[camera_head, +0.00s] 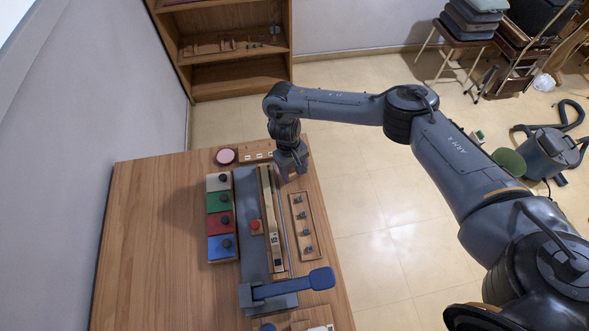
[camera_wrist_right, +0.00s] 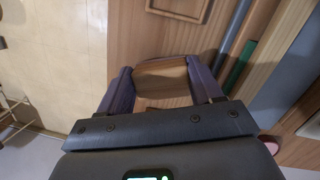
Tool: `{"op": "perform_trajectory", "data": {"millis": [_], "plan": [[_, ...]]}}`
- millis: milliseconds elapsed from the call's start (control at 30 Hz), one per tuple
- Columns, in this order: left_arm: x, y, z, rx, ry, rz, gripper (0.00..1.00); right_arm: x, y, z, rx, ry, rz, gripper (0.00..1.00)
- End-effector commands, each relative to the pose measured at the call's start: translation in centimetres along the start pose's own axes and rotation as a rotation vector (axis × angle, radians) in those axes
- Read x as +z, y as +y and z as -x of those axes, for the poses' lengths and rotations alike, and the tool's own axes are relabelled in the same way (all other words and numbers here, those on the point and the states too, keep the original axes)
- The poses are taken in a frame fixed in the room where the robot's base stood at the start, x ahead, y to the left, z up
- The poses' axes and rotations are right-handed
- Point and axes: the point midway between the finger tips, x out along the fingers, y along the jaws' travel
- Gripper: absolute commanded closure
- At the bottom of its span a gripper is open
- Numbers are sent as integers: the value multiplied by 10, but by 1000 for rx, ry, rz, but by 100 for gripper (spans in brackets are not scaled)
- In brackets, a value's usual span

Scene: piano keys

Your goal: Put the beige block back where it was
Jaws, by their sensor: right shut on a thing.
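My right gripper (camera_head: 288,174) is low over the far right part of the wooden table, beside the end of a long grey fixture (camera_head: 246,220). In the right wrist view its two dark fingers (camera_wrist_right: 162,88) are shut on a tan wooden block, the beige block (camera_wrist_right: 162,72), which sits between them. In the head view the gripper mostly hides this block. I cannot tell whether the block touches the surface under it. My left gripper is in neither view.
A row of white, green, red and blue panels (camera_head: 221,223) with black knobs lies left of the fixture. A narrow board with several pegs (camera_head: 304,227) lies to its right. A blue-handled lever (camera_head: 295,284) crosses the near end. A pink disc (camera_head: 225,156) sits at the back.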

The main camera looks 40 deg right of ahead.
Motion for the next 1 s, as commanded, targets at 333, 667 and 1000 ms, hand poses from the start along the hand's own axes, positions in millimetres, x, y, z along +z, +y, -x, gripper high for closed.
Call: {"op": "perform_trajectory", "data": {"millis": [333,667,1000], "plan": [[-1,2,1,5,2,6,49,0,0,-2,1,0,0,11],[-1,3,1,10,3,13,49,0,0,-1,0,0,0,9],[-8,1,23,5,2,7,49,0,0,43,1,4,1,9]]}}
